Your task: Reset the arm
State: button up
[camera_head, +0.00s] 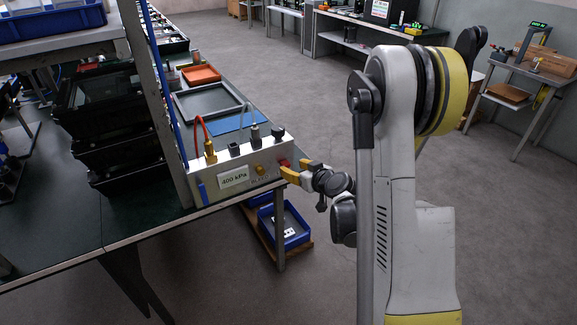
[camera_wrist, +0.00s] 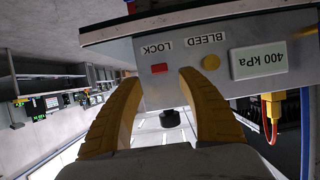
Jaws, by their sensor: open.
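My gripper (camera_head: 299,173) is at the right end of a grey control box on the near edge of the workbench. In the wrist view its two yellow fingers (camera_wrist: 157,105) are spread apart with nothing held between them. The control box (camera_head: 239,175) has a label reading 400 kPa, a yellow BLEED button (camera_wrist: 211,62) and a red LOCK button (camera_wrist: 159,68). The LOCK button lies just beyond the fingertips in the wrist view. I cannot tell whether a fingertip touches the box. My arm stands to the right in the head view.
Black bins (camera_head: 110,125) are stacked on the bench left of the box. Behind the box lie a grey tray (camera_head: 207,101) and an orange tray (camera_head: 201,75). A blue crate (camera_head: 285,226) sits low beneath the bench end. The floor (camera_head: 300,85) behind my arm is clear.

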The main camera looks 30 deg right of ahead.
jog(key=shift+v, duration=1)
jog(key=shift+w, duration=0.1)
jog(key=s+a+r+g+y, duration=0.1)
jog(key=s+a+r+g, duration=0.1)
jog(key=s+a+r, duration=0.4)
jog(key=s+a+r+g, duration=0.2)
jog(key=a+r, duration=0.2)
jog(key=a, duration=0.3)
jog(key=s+a+r+g, duration=0.1)
jog(key=s+a, duration=0.1)
jog(key=s, duration=0.7)
jog(key=s+a+r+g+h, duration=0.1)
jog(key=s+a, duration=0.2)
jog(key=s, duration=0.6)
jog(key=shift+s+g, duration=0.2)
jog(key=shift+g, duration=0.1)
jog(key=shift+a+r, duration=0.1)
jog(key=shift+a, duration=0.05)
dwell(0.4)
